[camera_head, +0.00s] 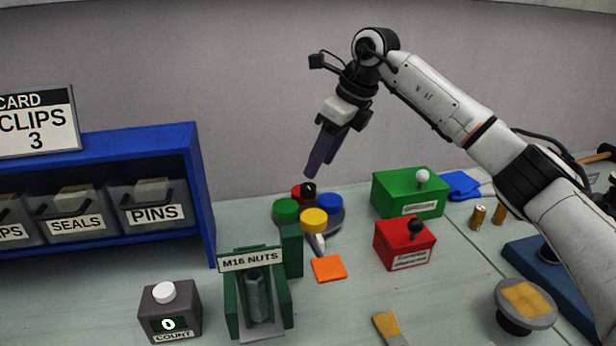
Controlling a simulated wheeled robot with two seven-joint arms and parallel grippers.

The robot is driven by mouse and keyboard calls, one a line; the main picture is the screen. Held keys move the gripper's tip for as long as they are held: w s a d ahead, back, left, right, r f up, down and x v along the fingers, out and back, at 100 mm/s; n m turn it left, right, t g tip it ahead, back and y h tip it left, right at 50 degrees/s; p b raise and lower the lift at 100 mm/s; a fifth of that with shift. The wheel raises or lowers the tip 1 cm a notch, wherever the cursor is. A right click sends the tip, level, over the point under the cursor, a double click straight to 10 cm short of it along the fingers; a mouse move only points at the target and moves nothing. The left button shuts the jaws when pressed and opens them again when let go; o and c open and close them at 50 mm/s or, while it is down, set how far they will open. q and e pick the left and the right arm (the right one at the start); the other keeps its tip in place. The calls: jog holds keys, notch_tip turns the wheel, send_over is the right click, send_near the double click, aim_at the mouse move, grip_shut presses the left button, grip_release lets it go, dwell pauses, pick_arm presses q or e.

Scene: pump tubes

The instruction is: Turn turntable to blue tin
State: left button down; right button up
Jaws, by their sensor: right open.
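The turntable (335,222) stands on the bench in the middle of the head view. It carries a red tin (297,192) at the back, a blue tin (329,204) at the right, a yellow tin (314,219) at the front and a green tin (286,210) at the left. A black knob (309,188) rises among them. My right gripper (316,172) is open and empty, pointing down just above the knob and apart from it. My left gripper is not in view.
An orange square (329,268) lies in front of the turntable. A green box (408,194) and a red box (404,245) with ball-topped levers stand to the right. The green M16 nuts holder (286,310) and a count box (170,312) stand front left. A blue shelf (204,195) holds labelled bins.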

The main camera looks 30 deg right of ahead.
aim_at(308, 186)
jog(key=x, duration=0.7)
jog(key=shift+r, duration=0.1)
grip_shut()
